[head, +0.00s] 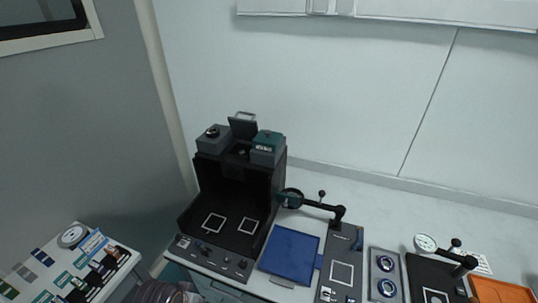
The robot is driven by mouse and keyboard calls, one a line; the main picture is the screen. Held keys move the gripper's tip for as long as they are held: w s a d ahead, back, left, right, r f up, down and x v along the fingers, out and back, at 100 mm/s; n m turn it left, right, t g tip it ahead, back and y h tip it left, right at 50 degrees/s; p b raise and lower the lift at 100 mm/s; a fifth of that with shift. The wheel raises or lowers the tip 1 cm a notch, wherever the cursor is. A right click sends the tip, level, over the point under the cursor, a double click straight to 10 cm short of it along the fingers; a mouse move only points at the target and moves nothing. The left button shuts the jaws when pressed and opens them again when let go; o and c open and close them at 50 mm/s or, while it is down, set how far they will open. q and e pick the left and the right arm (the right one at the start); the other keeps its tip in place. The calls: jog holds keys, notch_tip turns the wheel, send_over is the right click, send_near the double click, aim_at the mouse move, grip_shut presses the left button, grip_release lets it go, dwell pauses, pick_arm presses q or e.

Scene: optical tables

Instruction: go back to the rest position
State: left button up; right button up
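Neither of my grippers shows clearly in the head view. A dark, rounded, ribbed shape is cut off by the bottom edge, left of the middle; I cannot tell what it is. The head view looks down on a worktop along a white wall. A black open-fronted housing (237,190) stands on it, with two white square outlines on its floor. A blue mat (291,254) lies to its right.
Right of the mat are a dark plate with a jointed arm (325,205), a grey plate with two round parts (386,275), a black plate with a gauge (425,244) and an orange tray (500,291). A side table (128,254) with small parts stands at lower left.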

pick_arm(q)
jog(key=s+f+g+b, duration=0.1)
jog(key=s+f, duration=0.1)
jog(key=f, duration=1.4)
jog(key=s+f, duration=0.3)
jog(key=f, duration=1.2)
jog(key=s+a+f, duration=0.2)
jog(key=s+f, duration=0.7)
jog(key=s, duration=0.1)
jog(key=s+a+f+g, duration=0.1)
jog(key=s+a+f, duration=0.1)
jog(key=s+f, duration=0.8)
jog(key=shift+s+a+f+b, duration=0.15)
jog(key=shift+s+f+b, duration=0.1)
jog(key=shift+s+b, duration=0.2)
